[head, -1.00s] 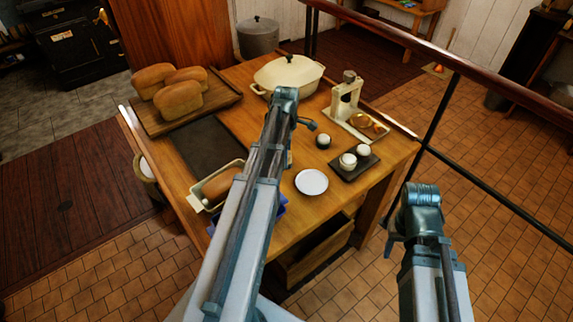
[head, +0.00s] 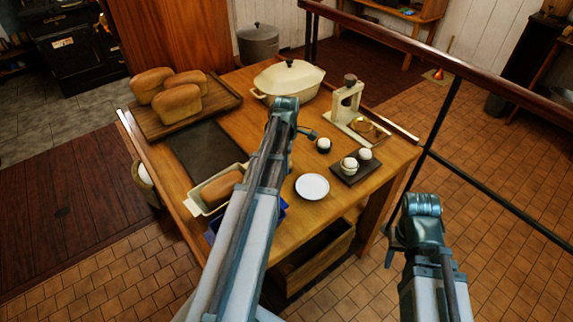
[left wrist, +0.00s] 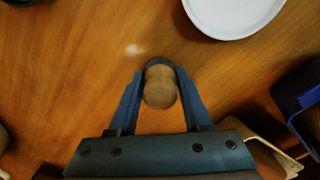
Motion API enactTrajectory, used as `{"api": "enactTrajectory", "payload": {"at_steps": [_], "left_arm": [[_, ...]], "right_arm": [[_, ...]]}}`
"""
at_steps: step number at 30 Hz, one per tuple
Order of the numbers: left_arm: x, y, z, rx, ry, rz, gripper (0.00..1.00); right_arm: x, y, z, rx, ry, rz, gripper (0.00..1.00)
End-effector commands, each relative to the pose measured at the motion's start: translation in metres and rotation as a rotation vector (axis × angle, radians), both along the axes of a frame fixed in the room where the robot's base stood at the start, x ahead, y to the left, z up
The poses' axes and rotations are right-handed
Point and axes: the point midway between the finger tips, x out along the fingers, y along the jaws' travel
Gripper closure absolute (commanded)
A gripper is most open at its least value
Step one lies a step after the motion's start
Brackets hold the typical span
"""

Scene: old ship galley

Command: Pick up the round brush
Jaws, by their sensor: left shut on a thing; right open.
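The round brush (left wrist: 160,88), with a rounded wooden knob on top, is between the fingers of my left gripper (left wrist: 157,72) in the left wrist view. The fingers are shut on it. Its underside is hidden, and I cannot tell whether it touches the table. In the head view my left arm (head: 262,190) reaches over the table and hides the brush and that gripper's fingers. My right gripper (head: 392,250) hangs off the table's front right side, apart from everything; it is open and its fingers are mostly hidden.
A white plate (head: 312,187) lies right of the left arm; it also shows in the left wrist view (left wrist: 235,15). A blue container (head: 213,232) and a loaf tin (head: 197,208) stand left of the arm. A cream casserole (head: 289,80) and a press (head: 346,100) are behind.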

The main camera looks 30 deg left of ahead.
Motion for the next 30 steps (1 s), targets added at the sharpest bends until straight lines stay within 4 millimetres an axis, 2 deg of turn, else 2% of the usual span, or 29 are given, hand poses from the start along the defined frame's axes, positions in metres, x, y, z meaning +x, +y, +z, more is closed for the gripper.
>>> {"api": "enactTrajectory", "payload": {"at_steps": [8, 14, 30], "left_arm": [[0.000, 0.000, 0.002, 0.000, 0.000, 0.000, 1.00], [0.000, 0.000, 0.014, 0.000, 0.000, 0.000, 1.00], [0.000, 0.000, 0.092, 0.000, 0.000, 0.000, 1.00]], "right_arm": [[0.000, 0.000, 0.002, 0.000, 0.000, 0.000, 0.50], [0.000, 0.000, 0.014, 0.000, 0.000, 0.000, 0.50], [0.000, 0.000, 0.092, 0.000, 0.000, 0.000, 0.50]]}}
